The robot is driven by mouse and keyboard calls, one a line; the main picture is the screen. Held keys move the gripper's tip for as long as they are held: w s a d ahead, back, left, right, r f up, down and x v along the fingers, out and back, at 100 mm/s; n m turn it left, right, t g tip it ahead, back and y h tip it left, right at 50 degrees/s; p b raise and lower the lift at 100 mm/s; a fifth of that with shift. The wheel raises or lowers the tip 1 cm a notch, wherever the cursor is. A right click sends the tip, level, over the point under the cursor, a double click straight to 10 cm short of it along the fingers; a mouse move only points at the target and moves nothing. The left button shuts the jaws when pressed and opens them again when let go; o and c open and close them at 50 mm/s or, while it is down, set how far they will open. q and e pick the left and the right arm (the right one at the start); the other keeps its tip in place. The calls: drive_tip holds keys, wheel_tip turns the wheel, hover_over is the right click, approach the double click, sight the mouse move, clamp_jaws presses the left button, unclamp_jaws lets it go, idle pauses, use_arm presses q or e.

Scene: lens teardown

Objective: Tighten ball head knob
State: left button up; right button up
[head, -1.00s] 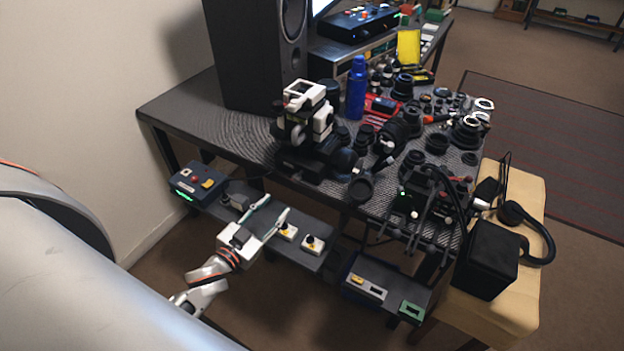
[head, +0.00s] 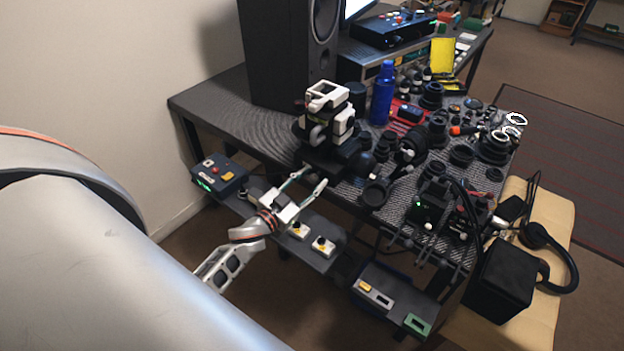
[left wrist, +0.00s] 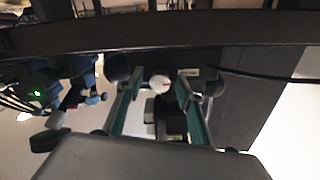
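My left gripper (head: 317,176) is in the head view, just at the table's front edge, below the black-and-white device (head: 328,110) on the table. Its two pale green fingers are spread apart with nothing held between them. In the left wrist view the open fingers (left wrist: 160,78) reach forward, and a small round white knob (left wrist: 158,85) shows in the gap between them. I cannot tell how far beyond the fingertips the knob is, or whether it is the ball head knob. No contact is visible. My right gripper is not in view.
The table (head: 215,100) is crowded with lenses and parts on its right. A blue bottle (head: 382,95) and a black speaker (head: 285,50) stand behind the device. A low shelf with a control box (head: 219,176) and small switch units (head: 323,246) lies below the table edge.

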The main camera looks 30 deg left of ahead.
use_arm(q)
drive_tip(key=shift+w, duration=0.25)
clamp_jaws()
